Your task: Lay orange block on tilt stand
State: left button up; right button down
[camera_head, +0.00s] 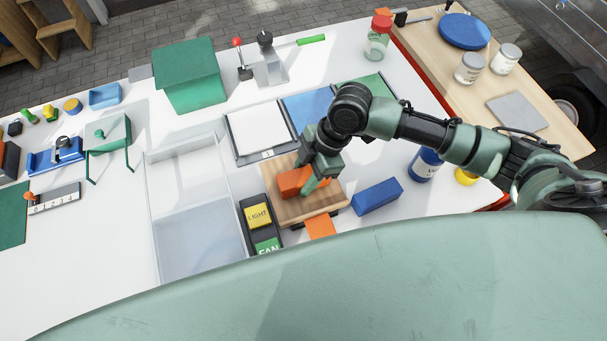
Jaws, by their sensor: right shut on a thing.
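The orange block (291,182) is between the fingers of my right gripper (310,182), which is shut on it. The block is over the wooden top of what looks like the tilt stand (312,207). From this angle I cannot tell whether the block touches the wood. The gripper and wrist hide part of the block and the far side of the stand. My left gripper is not in view.
A blue block (377,196) lies close to the right of the stand. A switch box (259,216) labelled LIGHT and FAN is close to its left. An orange patch (320,226) shows at its front. A clear-walled tray (200,243) lies further left. Several coloured pads lie behind.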

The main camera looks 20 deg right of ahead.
jog(key=c, duration=0.8)
grip_release()
jog(key=shift+f, duration=0.15)
jog(key=shift+c, duration=0.2)
jog(key=v, duration=1.2)
jog(key=shift+b, duration=0.35)
